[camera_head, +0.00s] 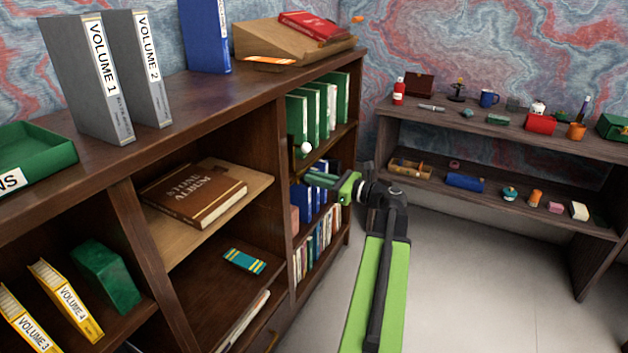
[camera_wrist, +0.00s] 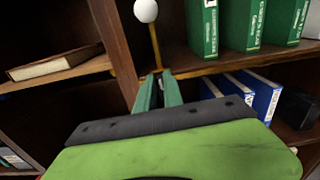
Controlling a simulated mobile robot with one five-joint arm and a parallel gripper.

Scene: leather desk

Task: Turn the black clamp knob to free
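My gripper (camera_wrist: 158,76) has green fingers that point at the front edge of the bookcase upright, with a narrow gap between the tips. A small dark patch lies at the fingertips. I cannot tell whether it is the black clamp knob or whether the fingers touch it. A white ball (camera_wrist: 146,10) on a thin brass rod (camera_wrist: 156,45) stands just beyond the tips. In the head view my gripper (camera_head: 308,178) is beside the bookcase's right section, below the white ball (camera_head: 306,148). No black knob shows clearly in either view.
The bookcase upright (camera_wrist: 112,40) and a brass-edged shelf (camera_wrist: 225,65) are close to the fingers. Green books (camera_wrist: 243,25) stand above right and blue binders (camera_wrist: 250,92) below right. A brown book (camera_wrist: 55,66) lies left. The floor (camera_head: 470,270) is clear right of my arm.

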